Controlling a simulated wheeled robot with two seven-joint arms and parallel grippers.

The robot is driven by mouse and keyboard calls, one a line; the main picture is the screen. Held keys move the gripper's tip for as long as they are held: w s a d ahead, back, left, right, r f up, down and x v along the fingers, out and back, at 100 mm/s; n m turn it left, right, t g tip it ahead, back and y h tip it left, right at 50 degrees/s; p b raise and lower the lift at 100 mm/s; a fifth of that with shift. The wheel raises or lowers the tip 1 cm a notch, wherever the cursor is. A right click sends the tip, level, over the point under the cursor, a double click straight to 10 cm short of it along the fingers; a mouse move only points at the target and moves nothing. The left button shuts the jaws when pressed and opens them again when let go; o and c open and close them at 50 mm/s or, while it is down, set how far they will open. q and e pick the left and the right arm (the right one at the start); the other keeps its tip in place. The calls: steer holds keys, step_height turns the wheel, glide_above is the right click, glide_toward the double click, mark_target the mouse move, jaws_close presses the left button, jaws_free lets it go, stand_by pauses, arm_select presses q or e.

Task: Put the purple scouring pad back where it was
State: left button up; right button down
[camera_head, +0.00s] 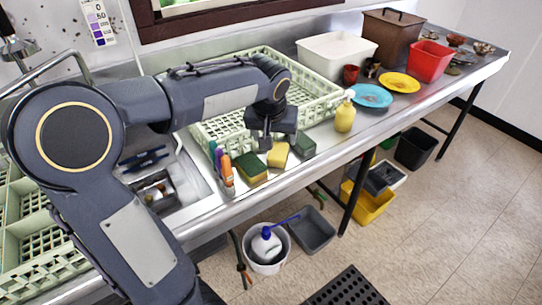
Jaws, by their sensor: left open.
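My left gripper (265,141) points down over the metal counter's front strip, just above and behind a row of sponges and pads. Its jaws are open with nothing seen between them. No pad can be clearly picked out as the purple scouring pad. Near the gripper lie a green-and-yellow sponge (251,168), a yellow sponge (278,155) and a dark green pad (305,146). My right gripper is out of view.
A pale green dish rack (325,98) stands behind the gripper. A yellow pump bottle (345,115) stands to the right, with blue (371,95) and yellow (400,82) plates beyond. A sink (185,192) lies left. The counter's front edge is close to the sponges.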

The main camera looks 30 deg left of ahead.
arm_select(q)
steer(key=s+d+f+m+h, duration=0.1)
steer(key=s+d, duration=0.2)
steer(key=s, duration=0.4)
steer(key=s+d+f+m+t+h, duration=0.1)
steer(key=s+d, duration=0.3)
steer(key=s, duration=0.4)
steer(key=s+d+f+h, duration=0.2)
steer(key=s+d+h, duration=0.1)
steer(key=s, duration=0.4)
steer(key=shift+s+d+m+p, duration=0.15)
steer(key=shift+s+m+p, duration=0.15)
steer(key=shift+s+m, duration=0.1)
steer(key=shift+f, duration=0.1)
steer(key=shift+c, duration=0.4)
